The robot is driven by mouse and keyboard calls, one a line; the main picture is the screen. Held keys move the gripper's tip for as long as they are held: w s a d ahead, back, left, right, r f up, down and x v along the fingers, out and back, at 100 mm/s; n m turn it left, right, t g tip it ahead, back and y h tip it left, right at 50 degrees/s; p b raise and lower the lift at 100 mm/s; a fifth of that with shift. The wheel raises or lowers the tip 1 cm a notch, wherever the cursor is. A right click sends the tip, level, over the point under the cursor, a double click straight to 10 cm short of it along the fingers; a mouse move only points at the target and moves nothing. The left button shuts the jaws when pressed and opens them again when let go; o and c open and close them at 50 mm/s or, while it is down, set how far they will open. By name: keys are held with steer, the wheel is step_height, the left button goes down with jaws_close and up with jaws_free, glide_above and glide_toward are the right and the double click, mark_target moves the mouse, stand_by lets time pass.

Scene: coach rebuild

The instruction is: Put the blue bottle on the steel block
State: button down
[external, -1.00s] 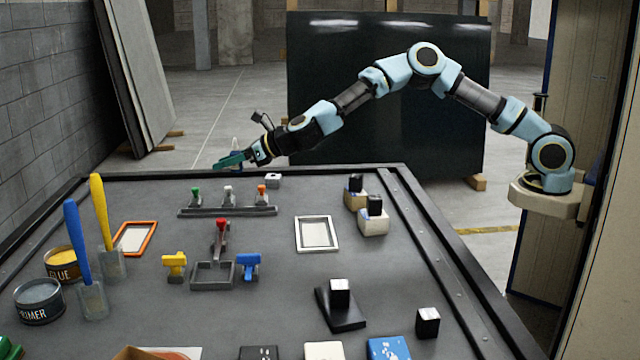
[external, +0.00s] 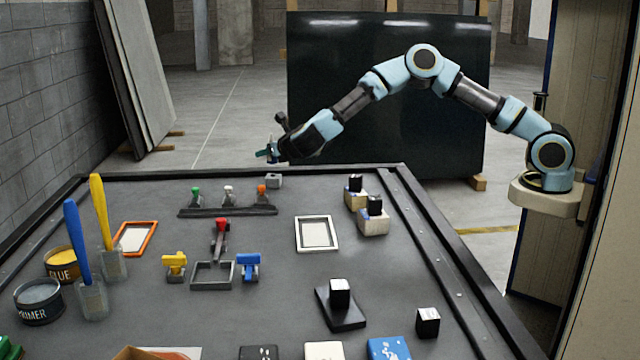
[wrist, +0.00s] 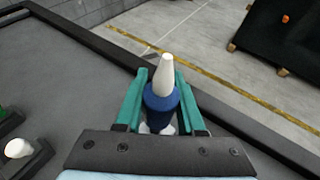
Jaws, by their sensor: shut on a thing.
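The blue bottle (wrist: 162,98) has a white nozzle and stands between the green fingers of my gripper (wrist: 161,80) in the wrist view. My gripper is shut on it. In the external view my gripper (external: 268,152) is above the table's far edge, and the bottle is small and mostly hidden there. A small grey block (external: 273,181), which looks like the steel block, sits near the far edge of the table, below my gripper. The bottle is above the block and apart from it. Pale patches show under the bottle in the wrist view; I cannot tell what they are.
A dark rail (external: 228,211) with green, white and orange-topped pieces lies just in front of the block. A white frame (external: 317,234) and two pale blocks with black tops (external: 373,221) are to the right. The raised table rim (external: 330,169) runs behind the block.

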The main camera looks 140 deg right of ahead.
steer(key=shift+f+p, duration=0.3)
steer(key=shift+f, duration=1.6)
steer(key=shift+f, duration=0.15)
steer(key=c, duration=0.5)
jaws_free()
steer(key=shift+r, duration=0.2)
steer(key=b+v, duration=0.2)
steer(key=v, duration=1)
steer(key=shift+a+f, duration=0.1)
